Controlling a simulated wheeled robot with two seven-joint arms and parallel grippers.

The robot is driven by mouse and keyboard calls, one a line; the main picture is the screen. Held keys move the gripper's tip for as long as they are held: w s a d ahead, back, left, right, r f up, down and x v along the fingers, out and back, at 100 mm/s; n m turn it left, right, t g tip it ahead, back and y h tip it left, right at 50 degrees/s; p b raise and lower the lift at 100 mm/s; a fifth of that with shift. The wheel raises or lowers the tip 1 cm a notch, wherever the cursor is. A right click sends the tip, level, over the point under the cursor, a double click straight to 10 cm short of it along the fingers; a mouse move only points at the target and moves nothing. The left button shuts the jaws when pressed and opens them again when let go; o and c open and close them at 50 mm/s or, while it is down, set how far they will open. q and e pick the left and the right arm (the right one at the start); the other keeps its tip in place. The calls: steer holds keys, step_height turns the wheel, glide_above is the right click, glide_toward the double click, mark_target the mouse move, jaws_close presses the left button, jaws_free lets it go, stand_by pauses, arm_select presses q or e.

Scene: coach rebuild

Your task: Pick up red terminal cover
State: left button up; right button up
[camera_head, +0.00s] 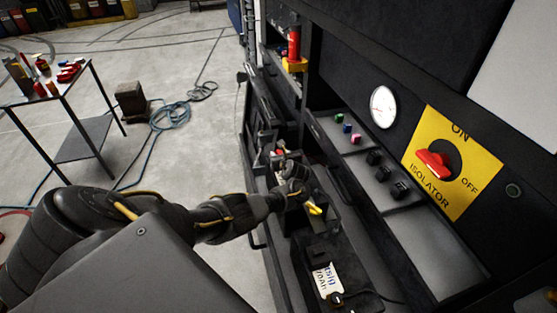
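A small red piece (280,152), possibly the red terminal cover, shows at the far end of my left gripper (276,163), inside the open battery compartment. It is mostly hidden by the gripper and too small to make out its shape. The gripper is dark and reaches into the compartment from the left, its fingers pointing away. I cannot tell whether the fingers touch or hold the red piece. My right gripper is out of view.
A black battery with a white label (327,281) sits nearer in the compartment. A yellow piece (314,209) lies beside my wrist. The yellow isolator panel (469,188) with its red switch is on the right. A side table (84,143) with tools stands left; hoses lie on the floor.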

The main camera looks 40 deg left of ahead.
arm_select(q)
steer(key=shift+w+a+f, duration=0.3)
steer(key=shift+w+a, duration=0.05)
steer(key=shift+a, duration=0.05)
steer(key=shift+r, duration=0.1)
jaws_close()
steer(key=shift+r, duration=0.1)
steer(key=shift+r, duration=0.6)
steer(key=s+d+r+p, duration=0.1)
steer(key=s+r+p, duration=0.7)
steer(key=s+r, duration=0.3)
steer(key=s, duration=0.3)
steer(key=shift+d+r+p, duration=0.2)
steer(key=shift+r+p, duration=0.1)
steer(key=shift+r, duration=0.05)
